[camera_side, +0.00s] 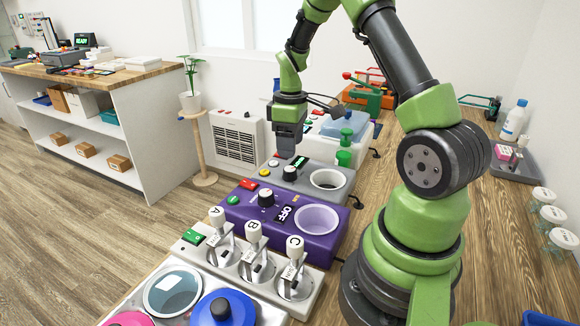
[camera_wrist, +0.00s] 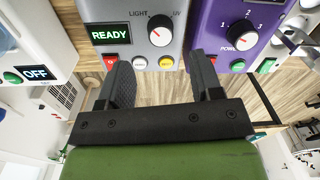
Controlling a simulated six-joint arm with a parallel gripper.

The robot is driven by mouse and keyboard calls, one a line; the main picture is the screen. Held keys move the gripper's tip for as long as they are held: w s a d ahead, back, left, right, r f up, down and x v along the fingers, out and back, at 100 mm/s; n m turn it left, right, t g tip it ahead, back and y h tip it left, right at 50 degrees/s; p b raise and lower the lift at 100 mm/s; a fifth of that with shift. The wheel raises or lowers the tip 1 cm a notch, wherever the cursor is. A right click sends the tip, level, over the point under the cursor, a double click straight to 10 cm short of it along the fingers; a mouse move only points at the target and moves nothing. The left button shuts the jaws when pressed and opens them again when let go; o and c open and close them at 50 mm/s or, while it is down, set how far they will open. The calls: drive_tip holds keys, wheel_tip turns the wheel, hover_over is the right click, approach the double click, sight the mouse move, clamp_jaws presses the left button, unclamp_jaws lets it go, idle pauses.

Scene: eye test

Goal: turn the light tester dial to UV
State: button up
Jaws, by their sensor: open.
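The light tester is a grey box (camera_side: 335,168) with a round well on its top. In the wrist view the tester (camera_wrist: 185,45) shows a lit READY display (camera_wrist: 110,35) and a black dial (camera_wrist: 160,30) with a pale mark on it, between the labels LIGHT at left and UV at right. I cannot tell exactly where the mark points. The dial (camera_side: 290,173) also shows in the side view. My gripper (camera_side: 287,150) is above the dial, apart from it. In the wrist view my gripper (camera_wrist: 160,82) has its fingers spread, with nothing between them.
Red, white and yellow buttons (camera_wrist: 166,62) sit beside the dial. A purple box (camera_side: 250,207) with its own knob stands in front of the tester, then a panel with levers A, B and C (camera_side: 254,260).

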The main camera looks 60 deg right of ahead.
sight(290, 169)
wheel_tip(290, 169, down, 6)
drive_tip(key=shift+a+f, duration=0.15)
drive_tip(key=shift+f, duration=0.1)
drive_tip(key=shift+c, duration=0.3)
drive_tip(key=c, duration=0.9)
drive_tip(key=shift+o, duration=0.2)
